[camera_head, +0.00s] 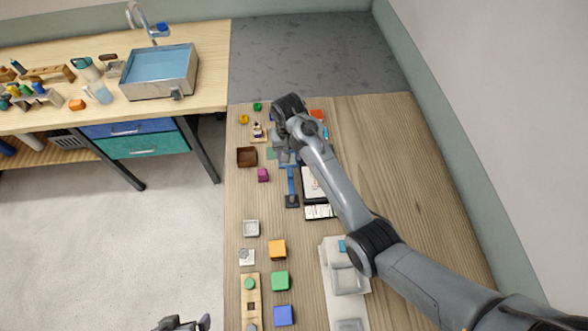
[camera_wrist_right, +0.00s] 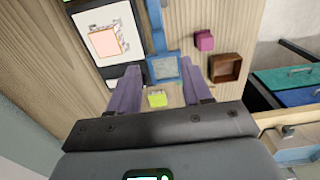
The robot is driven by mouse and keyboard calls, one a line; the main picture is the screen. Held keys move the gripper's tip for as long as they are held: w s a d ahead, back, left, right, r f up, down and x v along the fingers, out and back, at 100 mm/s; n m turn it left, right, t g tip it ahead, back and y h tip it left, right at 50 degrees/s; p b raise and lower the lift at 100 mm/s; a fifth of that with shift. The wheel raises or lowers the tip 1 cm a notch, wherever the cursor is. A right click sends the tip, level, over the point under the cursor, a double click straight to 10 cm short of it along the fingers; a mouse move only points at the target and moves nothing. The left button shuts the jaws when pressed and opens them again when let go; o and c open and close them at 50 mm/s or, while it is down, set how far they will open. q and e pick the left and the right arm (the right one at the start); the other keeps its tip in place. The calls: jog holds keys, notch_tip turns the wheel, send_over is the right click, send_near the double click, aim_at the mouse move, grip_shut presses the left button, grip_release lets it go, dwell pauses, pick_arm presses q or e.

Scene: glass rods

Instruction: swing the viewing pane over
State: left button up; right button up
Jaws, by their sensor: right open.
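The viewing pane is a small blue-framed, see-through square (camera_wrist_right: 165,58) on a blue arm. In the head view the arm (camera_head: 291,182) runs from a dark base (camera_head: 291,201) up to the pane, which my right arm partly hides. My right gripper (camera_head: 286,148) is over the pane's end of the arm. In the right wrist view its two purple fingers (camera_wrist_right: 160,72) are apart, with the pane's frame between and beyond their tips; I cannot tell whether they touch it. My left gripper (camera_head: 185,324) shows only partly at the bottom edge, far from the pane.
A black-bordered picture card (camera_wrist_right: 107,43) lies beside the pane. A yellow-green block (camera_wrist_right: 157,98) shows between the fingers. A magenta cube (camera_head: 263,175) and an open brown box (camera_head: 247,157) stand left of the pane. The table's right side is clear.

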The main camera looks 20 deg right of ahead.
aim_at(290, 171)
notch_tip(290, 171, down, 10)
jog(key=shift+f+p, duration=0.1)
jog(key=shift+p, duration=0.2)
dwell(0.3)
grip_shut()
